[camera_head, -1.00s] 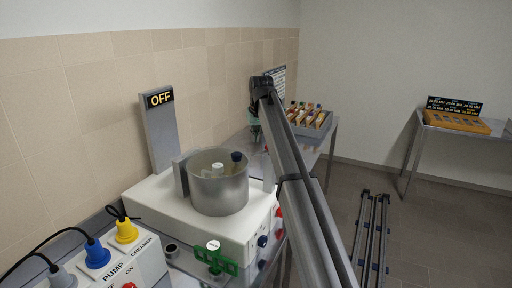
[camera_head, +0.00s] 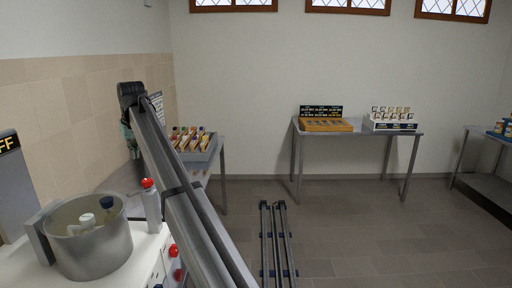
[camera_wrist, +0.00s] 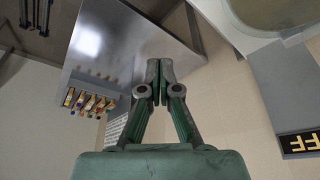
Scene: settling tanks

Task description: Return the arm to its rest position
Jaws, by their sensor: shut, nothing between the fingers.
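My arm stretches from the bottom of the head view up to the left, its wrist in front of the tiled wall. My gripper (camera_head: 131,143) is partly hidden behind the arm there. In the wrist view my gripper (camera_wrist: 158,72) shows in full, green and grey, its two fingers shut together with nothing between them. It is in the air and touches nothing that I can see.
A tray of bottles (camera_head: 205,153) sits on a table behind the arm. Floor rails (camera_head: 279,240) run through clear floor toward the back tables.

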